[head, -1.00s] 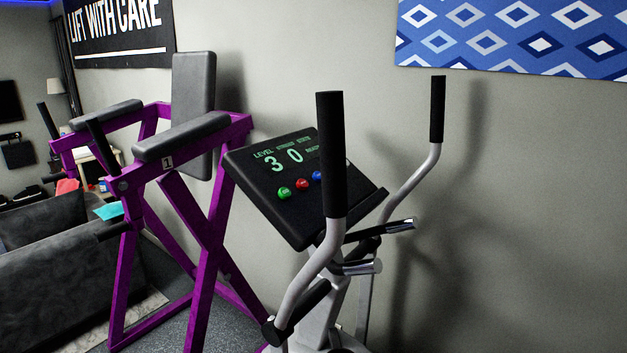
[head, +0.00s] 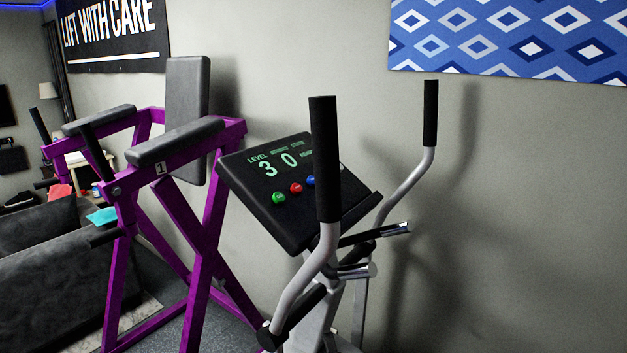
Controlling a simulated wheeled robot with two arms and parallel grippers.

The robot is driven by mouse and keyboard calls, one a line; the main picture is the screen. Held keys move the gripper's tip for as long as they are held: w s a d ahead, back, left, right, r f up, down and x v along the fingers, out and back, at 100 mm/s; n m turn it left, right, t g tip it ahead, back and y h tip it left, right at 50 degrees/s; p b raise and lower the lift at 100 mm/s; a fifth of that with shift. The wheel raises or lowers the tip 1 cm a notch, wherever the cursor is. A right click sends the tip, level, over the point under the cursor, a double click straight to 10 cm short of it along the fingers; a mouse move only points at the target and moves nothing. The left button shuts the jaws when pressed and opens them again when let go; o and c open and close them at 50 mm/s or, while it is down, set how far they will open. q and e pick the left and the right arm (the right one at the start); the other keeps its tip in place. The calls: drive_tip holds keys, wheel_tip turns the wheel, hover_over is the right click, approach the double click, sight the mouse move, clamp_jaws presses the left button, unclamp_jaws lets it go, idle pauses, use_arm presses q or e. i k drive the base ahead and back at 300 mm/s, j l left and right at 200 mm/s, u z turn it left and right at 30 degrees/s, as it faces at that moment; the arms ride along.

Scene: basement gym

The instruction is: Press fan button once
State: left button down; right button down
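The black console (head: 262,213) of an elliptical machine is tilted up in the middle of the head view. Its screen (head: 279,161) shows green text, with "LEVEL" and a large "3" and "0". Below the screen are a green button (head: 278,198), a red button (head: 296,188) and a blue button (head: 310,181). The near handlebar covers the console to the right of the blue button, so any further button is hidden. The labels on the buttons are too small to read. Neither of my grippers is in the view.
The near handlebar (head: 324,160) stands in front of the console, and the far handlebar (head: 430,115) rises to its right. A purple frame with grey pads (head: 177,142) stands close on the left. A dark sofa (head: 50,275) is at the lower left. The wall is behind.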

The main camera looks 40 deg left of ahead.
sight(311, 180)
drive_tip(key=k+j, duration=0.15)
drive_tip(key=j, duration=0.2)
drive_tip(key=k+j, duration=0.15)
drive_tip(key=j, duration=0.15)
drive_tip(key=k+j+u, duration=0.1)
drive_tip(key=j, duration=0.25)
drive_tip(key=k+j, duration=0.2)
drive_tip(key=j, duration=0.15)
drive_tip(key=k+j, duration=0.1)
drive_tip(key=j, duration=0.2)
drive_tip(key=k+j+u, duration=0.1)
drive_tip(key=j, duration=0.25)
drive_tip(key=k, duration=0.05)
